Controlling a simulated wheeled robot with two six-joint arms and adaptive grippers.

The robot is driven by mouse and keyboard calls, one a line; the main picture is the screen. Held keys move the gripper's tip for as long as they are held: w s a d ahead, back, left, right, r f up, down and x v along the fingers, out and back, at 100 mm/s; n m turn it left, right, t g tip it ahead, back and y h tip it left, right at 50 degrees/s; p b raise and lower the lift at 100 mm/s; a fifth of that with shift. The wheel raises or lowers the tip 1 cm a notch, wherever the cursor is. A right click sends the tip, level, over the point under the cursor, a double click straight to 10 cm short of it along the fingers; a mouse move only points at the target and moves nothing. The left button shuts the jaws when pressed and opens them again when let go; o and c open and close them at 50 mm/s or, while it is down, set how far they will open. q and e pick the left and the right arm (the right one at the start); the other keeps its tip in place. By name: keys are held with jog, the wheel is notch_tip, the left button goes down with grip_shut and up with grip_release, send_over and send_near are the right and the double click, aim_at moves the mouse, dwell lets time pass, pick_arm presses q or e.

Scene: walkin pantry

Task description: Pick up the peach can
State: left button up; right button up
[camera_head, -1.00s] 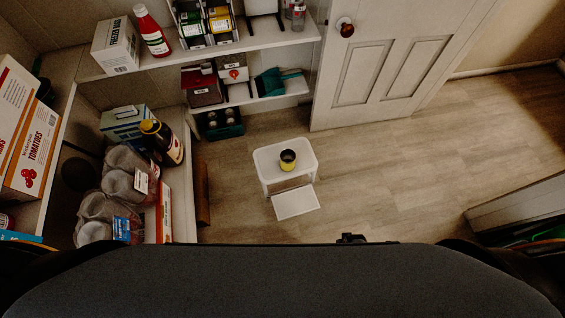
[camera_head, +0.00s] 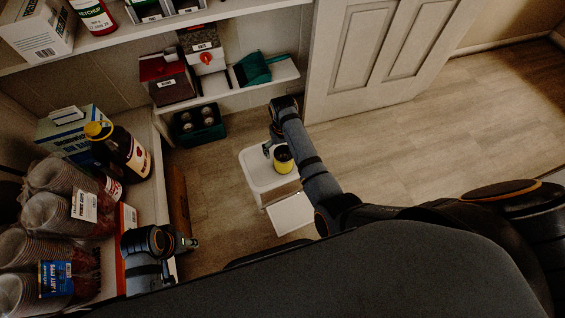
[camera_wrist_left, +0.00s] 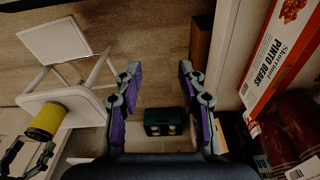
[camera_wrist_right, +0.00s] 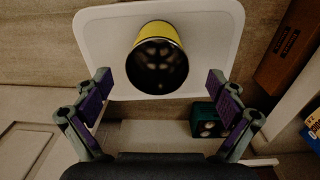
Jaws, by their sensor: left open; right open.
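The peach can is taken to be the yellow can with a dark end (camera_head: 283,158), standing on the white step stool (camera_head: 250,172). In the right wrist view the yellow can (camera_wrist_right: 158,60) is ahead of my right gripper (camera_wrist_right: 158,95), whose open fingers are apart on either side and not touching it. In the head view my right gripper (camera_head: 268,146) is beside the can's left side. In the left wrist view the can (camera_wrist_left: 46,120) lies to the left of my open, empty left gripper (camera_wrist_left: 155,80). The can's label is not readable.
Shelves at left hold plastic cups (camera_head: 55,215), a dark bottle with yellow cap (camera_head: 122,150) and boxes. A green crate (camera_head: 198,125) sits near the shelf corner. A panelled door (camera_head: 390,50) stands behind. The floor right of the stool is clear.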

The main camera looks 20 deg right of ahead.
aim_at(284, 159)
jog(key=f+b, duration=0.1)
jog(key=f, duration=0.2)
jog(key=f+b, duration=0.2)
jog(key=f, duration=0.1)
jog(key=shift+w+d+f, duration=0.1)
jog(key=shift+d+f, duration=0.05)
jog(key=shift+d, duration=0.05)
jog(key=shift+f, duration=0.5)
pick_arm(q)
jog(key=f, duration=0.1)
jog(key=d+f+t, duration=0.1)
jog(key=w+f+t, duration=0.1)
jog(key=f, duration=0.1)
jog(key=shift+d+f+h, duration=0.1)
jog(key=shift+d+h, duration=0.3)
pick_arm(e)
jog(key=c, duration=1.2)
jog(key=shift+r, duration=0.1)
